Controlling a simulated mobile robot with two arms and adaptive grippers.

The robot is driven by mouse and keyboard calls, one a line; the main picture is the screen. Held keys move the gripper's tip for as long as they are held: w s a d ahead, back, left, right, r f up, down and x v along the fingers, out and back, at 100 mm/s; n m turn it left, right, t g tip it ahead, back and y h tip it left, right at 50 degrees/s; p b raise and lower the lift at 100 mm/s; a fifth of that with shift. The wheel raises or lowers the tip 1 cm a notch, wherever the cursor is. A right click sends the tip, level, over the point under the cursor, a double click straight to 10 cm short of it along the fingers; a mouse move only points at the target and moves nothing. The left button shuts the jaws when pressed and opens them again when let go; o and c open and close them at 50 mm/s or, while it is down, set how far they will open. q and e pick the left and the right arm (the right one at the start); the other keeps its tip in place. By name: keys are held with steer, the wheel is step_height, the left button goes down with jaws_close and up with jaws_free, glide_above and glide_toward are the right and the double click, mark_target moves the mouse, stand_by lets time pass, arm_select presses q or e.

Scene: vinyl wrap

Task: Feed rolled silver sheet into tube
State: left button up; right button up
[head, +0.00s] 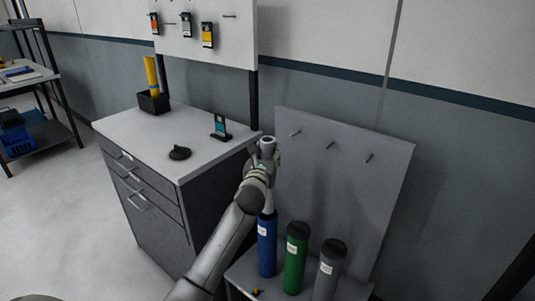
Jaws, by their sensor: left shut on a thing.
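My left gripper (266,166) is shut on a pale silver rolled sheet (268,203), held upright above the blue tube (267,246). The roll's open top end (267,143) shows above the gripper, and its lower part shows below. The lower end meets the blue tube's mouth; I cannot tell how far inside it is. My arm and gripper hide part of the roll. The blue tube stands upright and has no visible cap. A green tube (296,261) and a grey tube (329,273), both with black caps, stand to its right. My right gripper is not in view.
A drawer cabinet (135,125) on the left carries a round dark cap (179,153), a small upright teal item (220,127) and a black box (152,103) with yellow rolls. A grey panel with pegs (340,185) stands behind the tubes. A small yellow item (257,292) lies near the blue tube's base.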

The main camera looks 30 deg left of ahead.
arm_select(q)
steer(key=shift+r+p, duration=0.1)
steer(key=shift+p, duration=0.2)
stand_by(0.7)
steer(key=shift+p, duration=0.35)
steer(key=shift+f, duration=0.2)
step_height(320, 180, down, 10)
steer(key=b, duration=0.7)
stand_by(1.0)
steer(key=shift+r, duration=0.1)
